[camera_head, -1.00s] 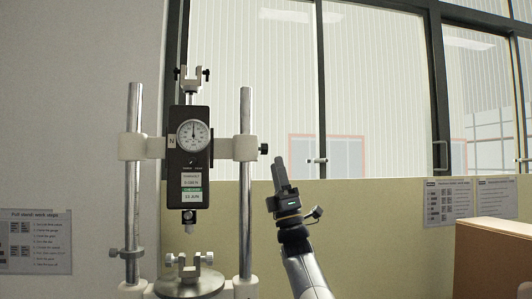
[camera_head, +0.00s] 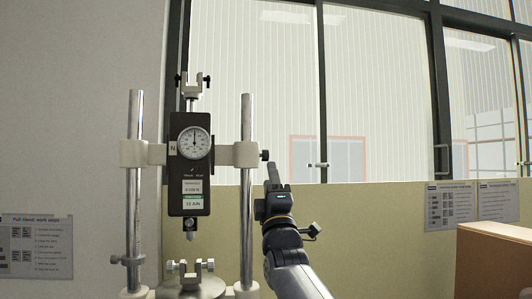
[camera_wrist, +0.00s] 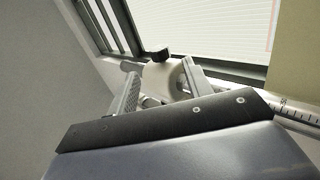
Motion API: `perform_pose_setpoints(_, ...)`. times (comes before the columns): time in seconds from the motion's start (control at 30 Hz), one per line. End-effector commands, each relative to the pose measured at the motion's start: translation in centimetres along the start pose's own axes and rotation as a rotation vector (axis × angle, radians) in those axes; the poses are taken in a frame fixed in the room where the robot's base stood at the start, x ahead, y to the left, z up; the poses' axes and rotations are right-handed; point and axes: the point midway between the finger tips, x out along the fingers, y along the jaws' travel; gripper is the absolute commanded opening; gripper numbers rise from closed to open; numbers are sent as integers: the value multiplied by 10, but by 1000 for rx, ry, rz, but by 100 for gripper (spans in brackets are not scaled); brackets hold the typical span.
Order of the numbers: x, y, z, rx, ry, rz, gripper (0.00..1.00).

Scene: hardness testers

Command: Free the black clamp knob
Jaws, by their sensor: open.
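The black clamp knob (camera_head: 265,155) sticks out at the right end of the white crosshead clamp (camera_head: 246,152) on the stand's right column. In the wrist view the knob (camera_wrist: 160,53) shows on top of the pale clamp body (camera_wrist: 163,76), ahead of and between my fingers. My gripper (camera_head: 273,170) is just below and right of the knob, pointing up. Its fingers also show in the wrist view (camera_wrist: 160,70), spread apart with nothing held. I see no contact with the knob.
The black force gauge (camera_head: 190,165) with its round dial hangs between the steel columns. A lower clamp (camera_head: 190,270) sits on the stand's base. A window with dark frames is behind. A brown box (camera_head: 495,255) stands at far right.

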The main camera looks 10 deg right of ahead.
Motion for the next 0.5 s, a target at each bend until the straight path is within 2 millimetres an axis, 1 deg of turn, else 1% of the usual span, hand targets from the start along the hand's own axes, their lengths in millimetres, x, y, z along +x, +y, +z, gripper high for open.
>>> perform_pose_setpoints(0.03,13,3,0,0,0,0,48)
perform_pose_setpoints(0.2,44,4,0,0,0,1,48)
perform_pose_setpoints(0.33,64,3,0,0,0,0,48)
perform_pose_setpoints(0.5,80,2,0,0,0,1,48)
